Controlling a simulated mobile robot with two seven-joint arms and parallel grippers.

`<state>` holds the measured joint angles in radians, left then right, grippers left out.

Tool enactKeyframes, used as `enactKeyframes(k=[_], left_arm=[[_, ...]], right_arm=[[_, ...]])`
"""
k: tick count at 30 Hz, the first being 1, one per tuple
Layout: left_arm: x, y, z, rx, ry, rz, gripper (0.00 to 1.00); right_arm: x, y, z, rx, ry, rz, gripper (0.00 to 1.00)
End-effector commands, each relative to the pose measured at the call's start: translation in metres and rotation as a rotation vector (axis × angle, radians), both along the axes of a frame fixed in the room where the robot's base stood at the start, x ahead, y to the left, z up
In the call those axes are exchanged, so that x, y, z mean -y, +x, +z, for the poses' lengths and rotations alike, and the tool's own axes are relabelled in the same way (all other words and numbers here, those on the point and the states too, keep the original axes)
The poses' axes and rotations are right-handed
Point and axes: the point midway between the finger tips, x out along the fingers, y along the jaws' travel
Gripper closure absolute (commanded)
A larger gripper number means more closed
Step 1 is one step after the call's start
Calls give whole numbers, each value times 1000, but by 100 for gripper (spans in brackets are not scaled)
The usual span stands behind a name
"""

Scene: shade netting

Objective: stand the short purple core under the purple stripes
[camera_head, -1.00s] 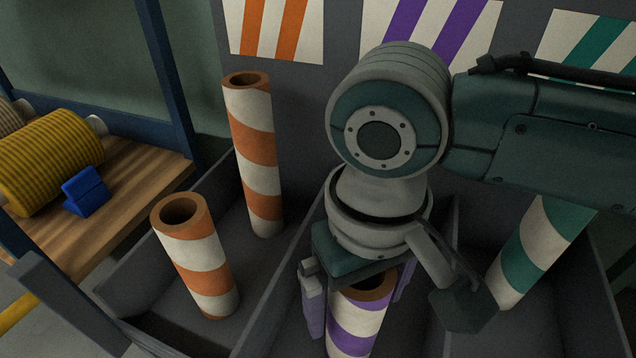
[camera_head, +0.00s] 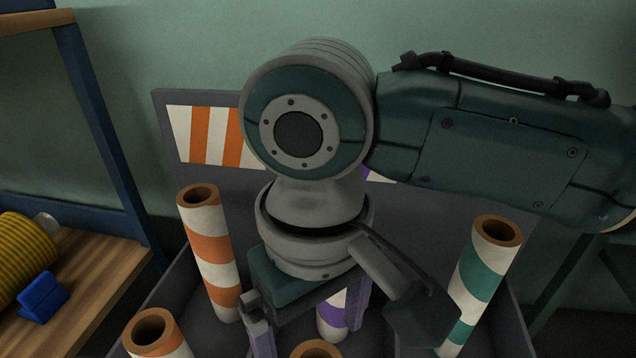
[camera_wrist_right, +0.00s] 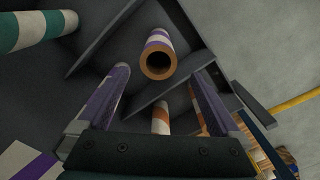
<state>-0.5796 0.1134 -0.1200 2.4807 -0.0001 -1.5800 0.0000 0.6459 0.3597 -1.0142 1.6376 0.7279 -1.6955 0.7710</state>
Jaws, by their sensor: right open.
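My right gripper (camera_head: 310,335) points down over the middle bay, its purple fingers (camera_wrist_right: 163,76) apart and nothing gripped. A purple-and-white core (camera_wrist_right: 160,48) shows beyond the fingertips in the right wrist view, open end towards the camera. In the head view, a core's brown rim (camera_head: 318,348) shows at the bottom edge, in front of the gripper; its side is cut off. Another purple-striped piece (camera_head: 332,315) shows behind the fingers, its top hidden. The purple stripes sign (camera_head: 376,174) is mostly covered by my arm. My left gripper is out of view.
Two orange cores, one at the back (camera_head: 208,245) and one in front (camera_head: 155,335), stand in the left bay. A green core (camera_head: 480,275) stands at right. Dividers separate the bays. A wooden shelf (camera_head: 105,265) holds a yellow roll and blue block (camera_head: 43,297).

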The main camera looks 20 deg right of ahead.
Motion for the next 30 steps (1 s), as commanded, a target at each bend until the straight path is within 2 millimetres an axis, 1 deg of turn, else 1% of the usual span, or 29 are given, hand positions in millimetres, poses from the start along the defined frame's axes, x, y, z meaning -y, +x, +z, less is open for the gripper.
enactKeyframes(k=[2,7,8,10,11,14,15,17,18,21,24,26,30], left_arm=[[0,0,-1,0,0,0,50],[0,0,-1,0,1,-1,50],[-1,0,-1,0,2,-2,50],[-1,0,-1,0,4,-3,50],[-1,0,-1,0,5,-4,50],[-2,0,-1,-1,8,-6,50],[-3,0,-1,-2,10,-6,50],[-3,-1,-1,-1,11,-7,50],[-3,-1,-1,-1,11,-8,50],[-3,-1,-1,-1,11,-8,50],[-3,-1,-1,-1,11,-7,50],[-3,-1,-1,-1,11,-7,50],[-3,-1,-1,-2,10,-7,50]], right_arm=[[-9,-8,-3,1,34,23,0],[-40,-40,-5,58,201,106,0],[-43,-45,-4,81,232,113,0],[-41,-56,-1,139,280,109,0],[-36,-60,0,164,288,99,0],[-7,-74,2,239,265,54,0],[9,-81,2,260,235,34,0],[33,-91,3,283,185,10,0],[48,-98,4,295,148,-2,0],[77,-112,6,306,70,-20,0],[92,-120,8,309,26,-26,0],[95,-121,8,309,16,-26,0],[95,-121,9,309,16,-25,0]])
